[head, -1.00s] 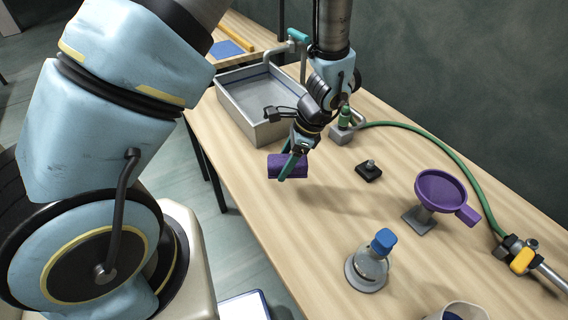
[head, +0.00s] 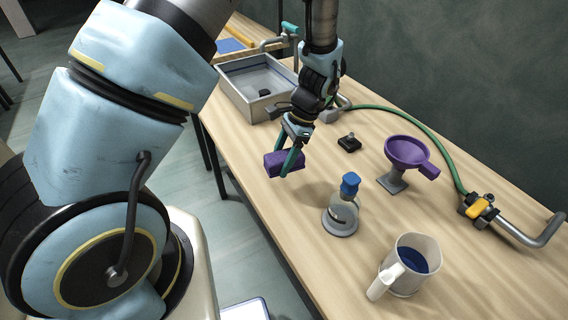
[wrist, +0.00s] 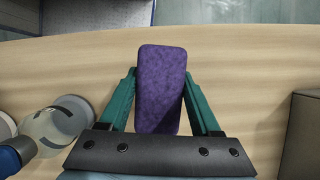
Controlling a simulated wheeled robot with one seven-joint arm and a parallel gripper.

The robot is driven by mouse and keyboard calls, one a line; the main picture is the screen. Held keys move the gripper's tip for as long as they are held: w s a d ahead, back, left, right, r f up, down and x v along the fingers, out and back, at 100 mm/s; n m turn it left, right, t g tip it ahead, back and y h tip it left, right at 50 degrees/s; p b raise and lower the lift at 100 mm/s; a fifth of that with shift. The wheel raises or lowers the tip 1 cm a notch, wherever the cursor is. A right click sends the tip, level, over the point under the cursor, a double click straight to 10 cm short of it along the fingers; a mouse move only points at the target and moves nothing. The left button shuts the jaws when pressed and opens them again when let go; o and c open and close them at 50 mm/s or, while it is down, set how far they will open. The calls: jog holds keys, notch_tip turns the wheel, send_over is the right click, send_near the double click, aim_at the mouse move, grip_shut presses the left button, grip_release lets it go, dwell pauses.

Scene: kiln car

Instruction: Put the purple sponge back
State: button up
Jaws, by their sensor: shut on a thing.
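The purple sponge (head: 284,163) is a small block held above the wooden table, near its front edge. My gripper (head: 290,160) is shut on it, with one green finger on each side. In the wrist view the sponge (wrist: 160,88) stands lengthwise between the two green fingers (wrist: 160,100). Whether it touches the table cannot be seen clearly, but it looks raised.
A grey sink basin (head: 232,92) is at the back left. A flask with a blue stopper (head: 341,212), a purple funnel on a stand (head: 406,152), a white jug (head: 418,250) and a yellow-handled tap (head: 478,208) stand on the table (head: 300,235). A green hose (head: 420,125) runs behind.

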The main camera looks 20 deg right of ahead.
aim_at(278, 188)
jog(key=shift+s, duration=0.3)
jog(key=shift+f+b, duration=1.7)
jog(key=shift+f, duration=1.25)
jog(key=shift+f, duration=0.6)
jog(key=o, duration=1.3)
jog(key=shift+c, duration=0.2)
jog(key=shift+r, duration=0.15)
